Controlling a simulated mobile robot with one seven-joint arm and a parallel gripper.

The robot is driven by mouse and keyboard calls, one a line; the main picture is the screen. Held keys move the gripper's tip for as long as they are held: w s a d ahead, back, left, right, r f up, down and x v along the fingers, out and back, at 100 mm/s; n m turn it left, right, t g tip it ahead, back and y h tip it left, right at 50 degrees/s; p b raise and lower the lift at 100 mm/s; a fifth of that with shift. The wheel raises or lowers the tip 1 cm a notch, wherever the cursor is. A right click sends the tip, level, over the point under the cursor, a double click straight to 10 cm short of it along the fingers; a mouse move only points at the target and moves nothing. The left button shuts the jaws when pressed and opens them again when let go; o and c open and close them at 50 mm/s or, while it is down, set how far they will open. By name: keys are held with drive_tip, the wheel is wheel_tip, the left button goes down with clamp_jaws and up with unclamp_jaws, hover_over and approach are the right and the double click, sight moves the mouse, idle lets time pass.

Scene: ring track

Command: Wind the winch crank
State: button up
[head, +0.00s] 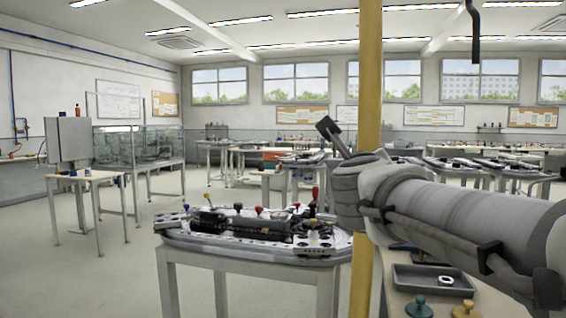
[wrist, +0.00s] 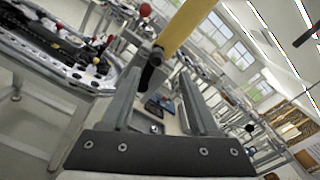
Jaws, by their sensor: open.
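I cannot clearly make out a winch crank in either view. My gripper (head: 330,130) is raised beside the yellow post (head: 368,60) in the head view, its tip pointing up and left. In the wrist view my gripper (wrist: 160,95) is open, with nothing held between its fingers. The yellow post (wrist: 188,25) also shows there, with a dark part (wrist: 151,70) at its lower end, seen between the fingers; I cannot tell its distance or what it is. A red ball knob (wrist: 145,10) on a stem shows above and left. My arm hides what lies behind it.
A table with a ring track (head: 255,250) and several coloured knobs stands front centre. A grey tray (head: 400,290) lies on a bench at lower right, near a teal knob (head: 418,306) and a yellow knob (head: 465,311). A dark hook (head: 474,25) hangs above.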

drive_tip(key=p+v, duration=0.1)
drive_tip(key=v, duration=0.6)
drive_tip(key=shift+s, duration=0.15)
drive_tip(key=shift+p, duration=0.3)
